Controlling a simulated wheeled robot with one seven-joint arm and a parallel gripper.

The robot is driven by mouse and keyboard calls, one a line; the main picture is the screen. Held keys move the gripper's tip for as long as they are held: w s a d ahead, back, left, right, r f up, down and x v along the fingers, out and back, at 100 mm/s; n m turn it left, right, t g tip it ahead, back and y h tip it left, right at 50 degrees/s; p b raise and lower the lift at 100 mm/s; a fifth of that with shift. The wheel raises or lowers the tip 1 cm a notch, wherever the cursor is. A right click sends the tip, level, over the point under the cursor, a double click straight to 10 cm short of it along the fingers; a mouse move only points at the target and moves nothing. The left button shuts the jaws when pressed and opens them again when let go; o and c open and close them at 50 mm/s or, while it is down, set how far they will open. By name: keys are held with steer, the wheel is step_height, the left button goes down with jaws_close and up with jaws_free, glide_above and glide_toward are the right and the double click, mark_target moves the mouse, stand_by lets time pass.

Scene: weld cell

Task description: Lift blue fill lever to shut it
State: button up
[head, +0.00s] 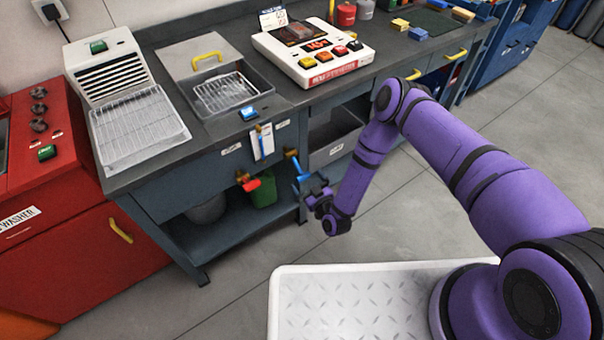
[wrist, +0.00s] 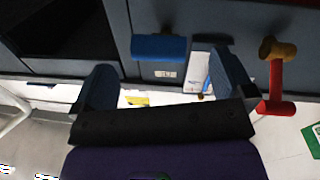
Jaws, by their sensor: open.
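The blue fill lever (head: 301,171) hangs from a brass valve (head: 291,154) on the front of the grey bench. It points downward and a little right. In the wrist view the blue lever (wrist: 158,47) is a blue bar ahead of the gap between my fingers. My gripper (head: 314,188) is open and empty, just below and right of the lever. In the wrist view my gripper (wrist: 165,68) has its two fingers spread wide on either side of the lever. I cannot tell whether they touch it.
A red lever (head: 251,184) on another brass valve is to the left, near a green can (head: 263,192) on the lower shelf. The red lever (wrist: 276,85) is right of my fingers in the wrist view. An open grey bin (head: 335,140) is under the bench.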

mark_target(304, 177)
steer(key=shift+x, duration=2.4)
steer(key=c, duration=1.1)
steer(key=shift+c, duration=0.2)
